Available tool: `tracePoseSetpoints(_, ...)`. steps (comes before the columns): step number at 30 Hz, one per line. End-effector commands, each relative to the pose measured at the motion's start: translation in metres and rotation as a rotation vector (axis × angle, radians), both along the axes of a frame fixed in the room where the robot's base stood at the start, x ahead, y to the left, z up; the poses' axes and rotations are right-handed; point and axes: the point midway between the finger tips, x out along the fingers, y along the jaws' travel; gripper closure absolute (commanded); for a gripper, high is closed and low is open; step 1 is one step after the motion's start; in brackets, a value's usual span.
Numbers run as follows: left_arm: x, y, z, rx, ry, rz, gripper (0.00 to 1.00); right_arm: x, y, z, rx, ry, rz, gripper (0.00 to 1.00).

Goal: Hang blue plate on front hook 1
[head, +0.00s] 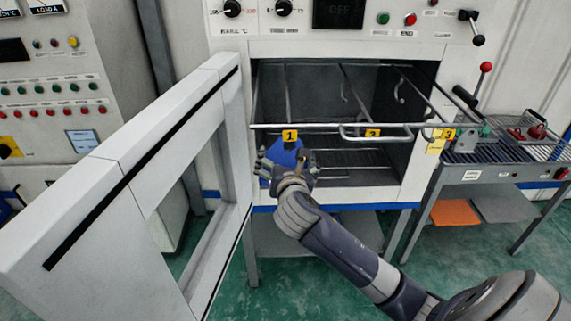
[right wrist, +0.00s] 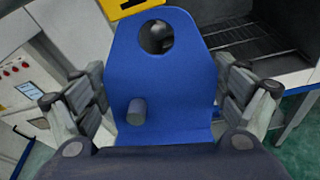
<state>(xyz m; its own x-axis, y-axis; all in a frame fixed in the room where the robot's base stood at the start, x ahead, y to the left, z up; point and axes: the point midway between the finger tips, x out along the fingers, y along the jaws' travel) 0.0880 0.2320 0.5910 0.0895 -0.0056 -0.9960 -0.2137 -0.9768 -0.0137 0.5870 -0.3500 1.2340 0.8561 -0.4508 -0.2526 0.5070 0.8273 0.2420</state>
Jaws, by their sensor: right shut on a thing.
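The blue plate (head: 283,156) is at the oven's open front, just below the yellow label 1 (head: 289,135) on the rack's front bar. My right gripper (head: 288,168) is shut on the plate. In the right wrist view, the blue plate (right wrist: 165,85) stands between the fingers, with a round hole near its top and a grey peg (right wrist: 137,112) on its face. A dark rounded end (right wrist: 155,37) shows in the hole; I cannot tell whether it passes through the hole or lies behind it. My left gripper is not in view.
The oven door (head: 130,165) stands open on the left. The rack's front bar (head: 325,126) also carries labels 2 (head: 372,132) and 3 (head: 449,134). A side table (head: 500,160) stands right, with an orange plate (head: 455,213) and a grey plate (head: 505,207) on its lower shelf.

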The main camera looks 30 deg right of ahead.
Motion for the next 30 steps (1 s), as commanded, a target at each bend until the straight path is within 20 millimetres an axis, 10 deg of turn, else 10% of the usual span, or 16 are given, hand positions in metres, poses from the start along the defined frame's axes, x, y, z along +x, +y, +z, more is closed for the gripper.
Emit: tracePoseSetpoints(30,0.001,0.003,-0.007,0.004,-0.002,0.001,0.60,0.035,-0.021,-0.012,0.000,-0.009,0.002,0.64)
